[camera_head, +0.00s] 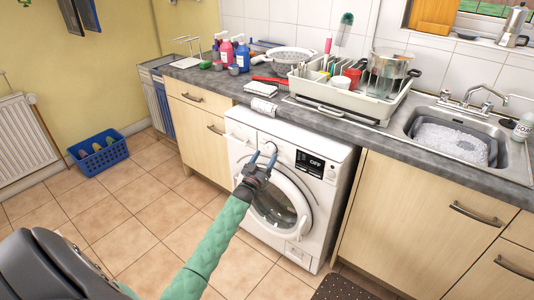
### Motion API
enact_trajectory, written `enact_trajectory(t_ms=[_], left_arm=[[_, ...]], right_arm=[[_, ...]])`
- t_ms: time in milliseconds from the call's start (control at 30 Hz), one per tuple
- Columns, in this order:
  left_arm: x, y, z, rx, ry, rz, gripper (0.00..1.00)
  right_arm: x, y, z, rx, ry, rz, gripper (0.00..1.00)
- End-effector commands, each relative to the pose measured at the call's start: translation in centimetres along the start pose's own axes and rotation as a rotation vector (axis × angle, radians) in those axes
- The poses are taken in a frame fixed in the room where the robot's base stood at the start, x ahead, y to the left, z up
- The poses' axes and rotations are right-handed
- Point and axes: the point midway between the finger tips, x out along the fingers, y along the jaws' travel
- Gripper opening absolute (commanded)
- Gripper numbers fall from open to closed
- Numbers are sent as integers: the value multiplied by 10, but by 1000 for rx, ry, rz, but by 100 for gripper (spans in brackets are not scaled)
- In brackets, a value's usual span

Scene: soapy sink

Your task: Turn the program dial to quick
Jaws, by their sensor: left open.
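The white washing machine (331,185) stands under the counter, with a round glass door on its front. Its small black display (310,163) reads OFF. The program dial (268,147) appears as a small pale round shape on the control strip, left of the display; its marking is too small to read. My left gripper (263,158) is open in front of the control strip, with its two fingertips just below and to either side of the dial. I cannot tell whether they touch it. My left arm's green sleeve covers part of the door. My right gripper is out of view.
The counter (215,82) overhangs the machine. A dish rack (347,108) and a soapy sink (443,142) are on it to the right. Bottles (226,53) stand at the left. A blue basket (98,153) sits on the tiled floor. The floor left of the machine is clear.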

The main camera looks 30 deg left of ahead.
Motion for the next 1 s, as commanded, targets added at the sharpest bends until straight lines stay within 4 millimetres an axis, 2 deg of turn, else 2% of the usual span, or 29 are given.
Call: enact_trajectory(t_ms=[33,200,567,667,800,1000], left_arm=[[8,0,-2,0,1,0,69],[20,0,-1,-1,1,-1,69],[24,0,0,0,0,-1,69],[24,0,0,0,0,-1,53],[24,0,0,0,0,-1,26],[24,-1,0,7,0,2,24]], right_arm=[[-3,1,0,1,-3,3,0],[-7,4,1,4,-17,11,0],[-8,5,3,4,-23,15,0],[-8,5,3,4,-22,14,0],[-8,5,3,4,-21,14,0],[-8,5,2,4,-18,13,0]])
